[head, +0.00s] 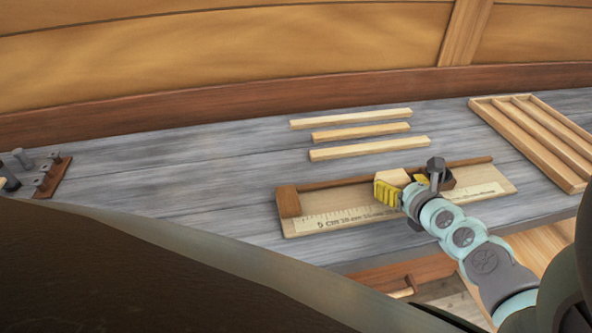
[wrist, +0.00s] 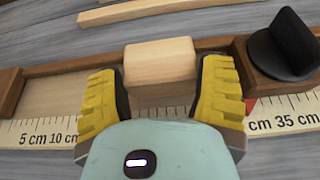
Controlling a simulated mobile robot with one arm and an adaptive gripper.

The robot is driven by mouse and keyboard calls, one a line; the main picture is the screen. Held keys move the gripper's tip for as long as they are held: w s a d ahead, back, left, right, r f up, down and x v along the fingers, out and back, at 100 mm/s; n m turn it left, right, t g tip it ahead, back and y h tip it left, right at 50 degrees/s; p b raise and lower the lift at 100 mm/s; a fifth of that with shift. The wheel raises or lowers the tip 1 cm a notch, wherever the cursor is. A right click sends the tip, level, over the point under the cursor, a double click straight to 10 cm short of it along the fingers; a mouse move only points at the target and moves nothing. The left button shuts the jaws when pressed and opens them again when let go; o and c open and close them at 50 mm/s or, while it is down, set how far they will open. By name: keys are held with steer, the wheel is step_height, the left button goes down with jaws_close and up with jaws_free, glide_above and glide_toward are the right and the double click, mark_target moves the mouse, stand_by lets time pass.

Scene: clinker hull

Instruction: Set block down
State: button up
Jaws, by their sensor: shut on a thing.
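A pale wooden block (head: 396,175) is between the yellow fingers of my gripper (head: 404,184). In the wrist view, the block (wrist: 160,62) sits between the two fingertips (wrist: 162,85), and my gripper is shut on it. The block is over the measuring board (head: 349,198), near its back fence. I cannot tell whether its underside touches the board. The board's printed centimetre scale (wrist: 50,132) runs in front of the block. A dark knob on a brown piece (wrist: 283,50) stands just right of the right finger. My gripper hides part of the scale.
Three wooden strips (head: 361,131) lie behind the board. A slotted wooden tray (head: 543,140) is at the right. A brown rack with metal pieces (head: 53,176) is at the far left. The grey bench between the rack and the board is clear.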

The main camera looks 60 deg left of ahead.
mark_target(399, 186)
steer(key=o, duration=1.1)
steer(key=shift+o, duration=0.2)
steer(key=shift+r, duration=0.15)
steer(key=v, duration=0.5)
steer(key=shift+d+b, duration=0.15)
steer(key=shift+b, duration=0.25)
steer(key=shift+s+d+r, duration=0.1)
steer(key=shift+d, duration=0.4)
steer(key=shift+b+v, duration=0.5)
steer(key=shift+v, duration=2.4)
steer(key=shift+s+a, duration=0.1)
